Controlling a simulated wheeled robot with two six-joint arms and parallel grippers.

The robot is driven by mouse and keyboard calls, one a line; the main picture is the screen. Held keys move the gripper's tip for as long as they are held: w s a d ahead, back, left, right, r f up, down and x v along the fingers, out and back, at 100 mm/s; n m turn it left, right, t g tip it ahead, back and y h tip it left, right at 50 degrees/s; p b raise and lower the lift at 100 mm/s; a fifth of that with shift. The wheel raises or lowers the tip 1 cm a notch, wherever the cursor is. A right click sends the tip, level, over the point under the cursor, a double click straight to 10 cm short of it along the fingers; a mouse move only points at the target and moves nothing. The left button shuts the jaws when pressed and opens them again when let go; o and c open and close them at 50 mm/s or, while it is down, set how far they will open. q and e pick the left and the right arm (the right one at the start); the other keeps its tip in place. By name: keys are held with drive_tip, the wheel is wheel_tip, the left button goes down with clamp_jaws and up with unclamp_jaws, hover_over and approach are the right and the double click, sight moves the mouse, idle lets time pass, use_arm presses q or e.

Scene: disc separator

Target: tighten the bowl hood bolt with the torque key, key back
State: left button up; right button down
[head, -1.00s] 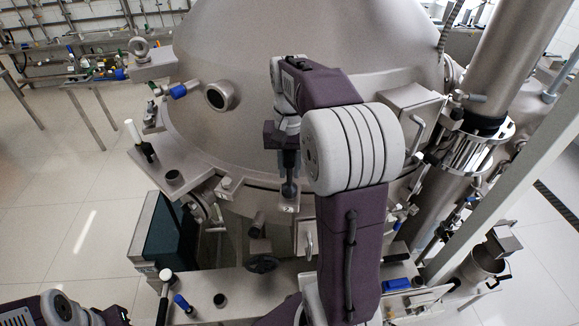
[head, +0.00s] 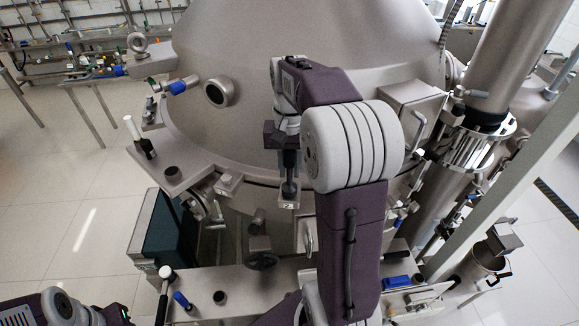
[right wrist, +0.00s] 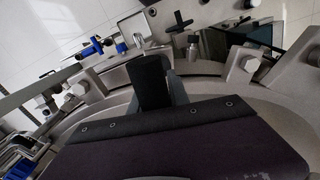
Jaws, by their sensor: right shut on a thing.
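My right gripper (head: 289,160) hangs fingers-down in front of the big grey bowl hood (head: 310,50). It is shut on a dark tool, which looks like the torque key (head: 289,188). The tool's rounded lower end is over a small pale block (head: 288,205) at the hood's rim. The bolt is hidden under the tool, and I cannot tell whether the key is seated on it. In the right wrist view a black finger or tool part (right wrist: 150,80) stands out over the rim. Of my left arm only links show, at the lower left; its fingers are out of the picture.
A grey bench plate (head: 235,290) with a handwheel (head: 263,261) lies below. A dark teal-sided box (head: 165,240) stands at left. A thick metal pipe (head: 515,60) and a slanted post (head: 520,170) stand at right. Open floor (head: 70,200) is at left.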

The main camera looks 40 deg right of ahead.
drive_tip(key=shift+m, duration=0.6)
wheel_tip(320, 180, up, 3)
drive_tip(key=shift+w+d+f+p, duration=0.1)
drive_tip(key=shift+w+f+p, duration=0.05)
drive_tip(key=shift+p, duration=1.05)
drive_tip(key=shift+w+d+r+b, duration=0.15)
drive_tip(key=shift+w+r+b, duration=0.05)
drive_tip(key=shift+r, duration=0.4)
drive_tip(key=shift+w+d+r+b, duration=0.1)
drive_tip(key=shift+w+r+b, duration=0.05)
drive_tip(key=shift+r, duration=0.4)
drive_tip(key=shift+s+a+r, duration=0.3)
drive_tip(key=shift+s+r, duration=0.2)
drive_tip(key=shift+r, duration=0.1)
drive_tip(key=shift+s+a, duration=0.25)
drive_tip(key=shift+s, duration=0.05)
drive_tip(key=shift+w+d+f, duration=0.2)
drive_tip(key=shift+w+d, duration=0.15)
drive_tip(key=shift+w, duration=0.15)
drive_tip(key=shift+s+a+r, duration=0.15)
drive_tip(key=shift+s+a, duration=0.1)
drive_tip(key=shift+s, duration=0.05)
